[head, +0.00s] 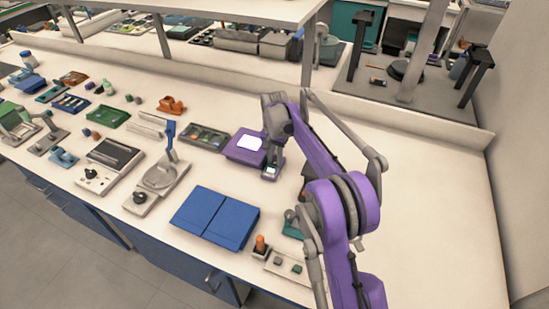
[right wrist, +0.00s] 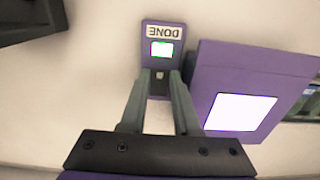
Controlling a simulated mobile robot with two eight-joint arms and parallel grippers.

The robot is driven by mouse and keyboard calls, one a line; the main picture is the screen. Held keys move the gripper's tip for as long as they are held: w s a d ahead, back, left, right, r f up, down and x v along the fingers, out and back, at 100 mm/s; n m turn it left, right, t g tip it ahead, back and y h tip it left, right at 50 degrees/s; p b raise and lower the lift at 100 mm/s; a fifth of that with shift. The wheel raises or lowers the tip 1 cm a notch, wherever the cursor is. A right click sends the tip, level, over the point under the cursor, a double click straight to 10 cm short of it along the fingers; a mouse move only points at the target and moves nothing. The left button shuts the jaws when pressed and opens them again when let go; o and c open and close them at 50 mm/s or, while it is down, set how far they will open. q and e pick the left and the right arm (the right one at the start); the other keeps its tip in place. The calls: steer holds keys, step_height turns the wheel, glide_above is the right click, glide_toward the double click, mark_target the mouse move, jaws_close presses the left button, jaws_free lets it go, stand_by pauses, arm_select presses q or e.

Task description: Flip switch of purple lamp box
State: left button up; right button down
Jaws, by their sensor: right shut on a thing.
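A small purple box (right wrist: 177,40) carries a white label reading DONE, upside down in the right wrist view, and a lit white-green lamp panel. It also shows in the head view (head: 270,173). A small light switch (right wrist: 159,75) sits below the panel. My right gripper (right wrist: 160,74) is over this box, its fingertips closed in on both sides of the switch; the exact contact is hard to see. In the head view the right gripper (head: 274,158) reaches the box from behind. A larger purple box (right wrist: 285,75) with a glowing white panel (head: 250,143) stands beside it. My left gripper is not in view.
A blue folder-like pad (head: 215,217) lies in front. A dark tray of small items (head: 205,137) and a grey instrument with a blue handle (head: 160,175) are to the left. An orange-topped knob (head: 260,245) stands near the front edge.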

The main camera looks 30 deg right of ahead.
steer(key=shift+w+d+r+g+y+p, duration=0.25)
steer(key=shift+g+y+p, duration=0.3)
steer(key=shift+p, duration=0.2)
steer(key=shift+g+y+p, duration=0.45)
steer(key=shift+y+p, duration=0.1)
steer(key=shift+f, duration=0.1)
steer(key=c, duration=0.9)
jaws_free()
